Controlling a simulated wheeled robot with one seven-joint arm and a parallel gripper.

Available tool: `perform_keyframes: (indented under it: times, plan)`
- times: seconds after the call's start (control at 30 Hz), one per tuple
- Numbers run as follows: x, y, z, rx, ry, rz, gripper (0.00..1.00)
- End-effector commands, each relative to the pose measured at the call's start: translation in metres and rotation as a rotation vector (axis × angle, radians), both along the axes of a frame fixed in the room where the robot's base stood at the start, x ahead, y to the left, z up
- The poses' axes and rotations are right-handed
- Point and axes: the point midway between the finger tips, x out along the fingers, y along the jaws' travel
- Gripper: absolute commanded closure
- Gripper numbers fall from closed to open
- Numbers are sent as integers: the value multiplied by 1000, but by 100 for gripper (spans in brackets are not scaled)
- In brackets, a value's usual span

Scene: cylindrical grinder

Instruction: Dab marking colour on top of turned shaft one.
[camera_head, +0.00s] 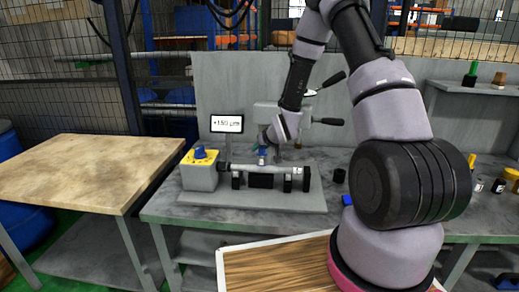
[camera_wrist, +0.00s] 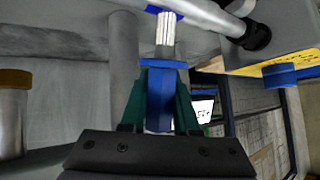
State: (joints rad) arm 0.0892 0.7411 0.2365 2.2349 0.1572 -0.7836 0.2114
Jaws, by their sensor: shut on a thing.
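In the head view the turned shaft (camera_head: 262,168) lies level across the fixture on the bench.
A yellow-topped box with a blue button (camera_head: 199,158) stands left of the shaft, below a display (camera_head: 227,124). Black-handled levers (camera_head: 330,80) stick out behind. A black cup (camera_head: 339,175) and a blue block (camera_head: 347,200) sit to the right. A wooden table (camera_head: 80,170) at left is clear.

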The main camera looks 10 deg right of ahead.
Motion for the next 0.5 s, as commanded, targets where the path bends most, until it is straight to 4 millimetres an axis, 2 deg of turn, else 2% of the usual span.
perform_keyframes:
  times: [0.5]
  plan:
    - [1, 0, 44, -1, -6, 0, 100]
